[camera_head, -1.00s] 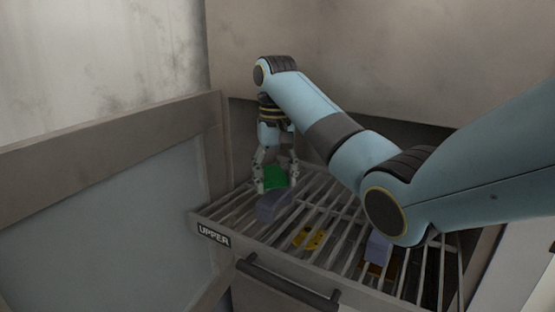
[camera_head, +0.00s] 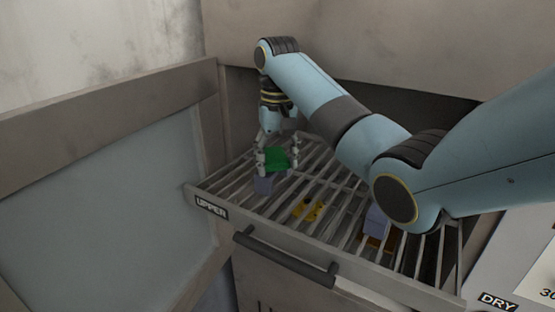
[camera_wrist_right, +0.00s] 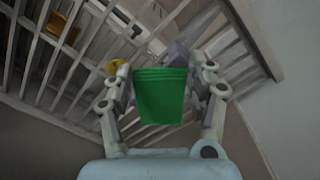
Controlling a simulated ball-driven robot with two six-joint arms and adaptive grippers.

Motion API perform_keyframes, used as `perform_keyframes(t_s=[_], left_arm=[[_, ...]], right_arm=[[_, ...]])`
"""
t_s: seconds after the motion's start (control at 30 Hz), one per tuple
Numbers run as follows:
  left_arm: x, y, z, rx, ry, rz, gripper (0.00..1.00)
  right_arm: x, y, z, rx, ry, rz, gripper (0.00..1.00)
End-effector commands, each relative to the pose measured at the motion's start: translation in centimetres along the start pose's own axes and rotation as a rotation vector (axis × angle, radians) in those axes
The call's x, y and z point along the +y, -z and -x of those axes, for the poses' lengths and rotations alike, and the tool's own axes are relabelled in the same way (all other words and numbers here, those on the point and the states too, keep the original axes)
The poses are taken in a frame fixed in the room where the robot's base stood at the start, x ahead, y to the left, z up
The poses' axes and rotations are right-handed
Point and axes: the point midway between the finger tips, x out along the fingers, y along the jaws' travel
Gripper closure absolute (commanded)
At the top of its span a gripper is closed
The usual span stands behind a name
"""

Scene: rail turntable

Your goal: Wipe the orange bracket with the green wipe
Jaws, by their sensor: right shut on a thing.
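My right gripper (camera_head: 276,165) is over the far left part of the wire rack, pointing down. It is shut on the green wipe (camera_head: 277,158), which also shows between the fingers in the right wrist view (camera_wrist_right: 160,97). The orange bracket (camera_head: 383,243) is at the rack's right side, beside a lavender block and partly hidden by it; an orange piece also shows at the upper left of the right wrist view (camera_wrist_right: 62,28). The gripper is well to the left of it. My left gripper is not in view.
A lavender piece (camera_head: 263,186) lies just in front of the right gripper. A yellow bracket (camera_head: 309,209) lies mid-rack, and a lavender block (camera_head: 376,221) stands to its right. The rack (camera_head: 340,240) has a front edge labelled UPPER. An open door panel (camera_head: 110,170) is on the left.

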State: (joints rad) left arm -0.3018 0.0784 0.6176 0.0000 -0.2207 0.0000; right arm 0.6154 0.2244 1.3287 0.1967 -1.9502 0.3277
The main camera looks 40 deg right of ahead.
Motion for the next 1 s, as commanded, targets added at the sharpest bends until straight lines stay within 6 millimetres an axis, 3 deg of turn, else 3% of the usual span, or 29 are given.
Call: perform_keyframes(t_s=[0.17, 1.0], left_arm=[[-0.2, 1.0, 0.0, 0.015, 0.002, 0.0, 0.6], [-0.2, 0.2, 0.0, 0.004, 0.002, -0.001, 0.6]], right_arm=[[0.0, 0.0, -0.2, 0.0, 0.0, 0.0, 0.65], [-0.6, -0.6, -1.1, -0.001, 0.001, 0.002, 0.65]])
